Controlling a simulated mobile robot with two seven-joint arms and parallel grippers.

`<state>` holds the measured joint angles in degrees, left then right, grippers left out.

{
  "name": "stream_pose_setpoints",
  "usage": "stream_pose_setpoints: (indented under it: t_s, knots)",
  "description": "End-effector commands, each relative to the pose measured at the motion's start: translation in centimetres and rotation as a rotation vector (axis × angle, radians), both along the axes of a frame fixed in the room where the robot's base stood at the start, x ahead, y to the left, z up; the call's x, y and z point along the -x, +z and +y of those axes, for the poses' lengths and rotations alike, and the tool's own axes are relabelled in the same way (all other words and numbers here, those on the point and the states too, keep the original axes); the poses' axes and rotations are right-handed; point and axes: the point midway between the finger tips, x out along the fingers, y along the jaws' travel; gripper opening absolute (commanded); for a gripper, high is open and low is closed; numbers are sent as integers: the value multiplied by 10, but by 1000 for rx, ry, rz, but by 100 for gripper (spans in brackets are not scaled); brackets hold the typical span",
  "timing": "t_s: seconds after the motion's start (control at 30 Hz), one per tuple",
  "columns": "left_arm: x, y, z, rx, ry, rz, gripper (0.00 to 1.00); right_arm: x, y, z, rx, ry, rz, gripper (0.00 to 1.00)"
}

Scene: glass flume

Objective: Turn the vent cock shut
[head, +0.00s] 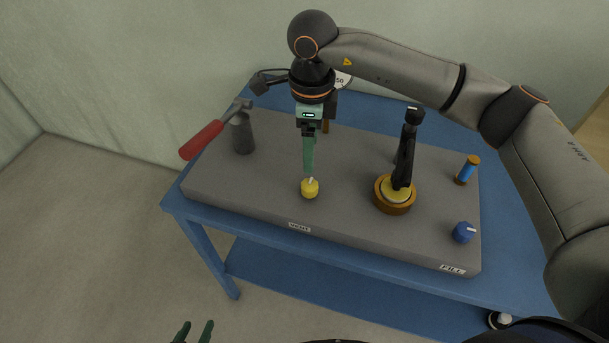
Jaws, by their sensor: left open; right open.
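The vent cock is a small yellow knob (310,189) with a pale mark on top. It stands on the grey slab, just behind the VENT label (299,227). My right gripper (309,171) points down directly over the knob, its green fingertips at or just above the knob's top. The fingers are seen edge-on and overlap, and I cannot tell whether they touch the knob. The gripper is open. My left gripper (193,332) is at the bottom edge, well away from the slab, with its two green fingers apart and nothing between them.
A black upright handle (405,150) rises from a brass-coloured ring (395,203) to the right. A blue knob (463,232) stands near the FILL label (452,268). The slab's front left is clear.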

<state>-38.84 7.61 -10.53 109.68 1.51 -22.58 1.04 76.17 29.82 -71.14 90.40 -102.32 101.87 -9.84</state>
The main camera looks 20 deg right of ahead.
Motion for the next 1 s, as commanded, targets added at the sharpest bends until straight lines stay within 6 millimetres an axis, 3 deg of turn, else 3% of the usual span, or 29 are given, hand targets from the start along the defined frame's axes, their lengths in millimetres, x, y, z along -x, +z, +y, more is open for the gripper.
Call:
stream_pose_setpoints:
  t_s: [0.3,0.5,0.93,1.0]
  knots:
    - [0,12,0,1,-1,0,50,2,-65,0,-1,0,6,76]
    - [0,16,0,0,-1,1,50,1,-93,1,-3,0,4,76]
    - [0,17,0,1,0,1,50,1,-105,1,-4,1,2,76]
    - [0,17,0,1,0,1,50,1,-105,1,-4,1,2,70]
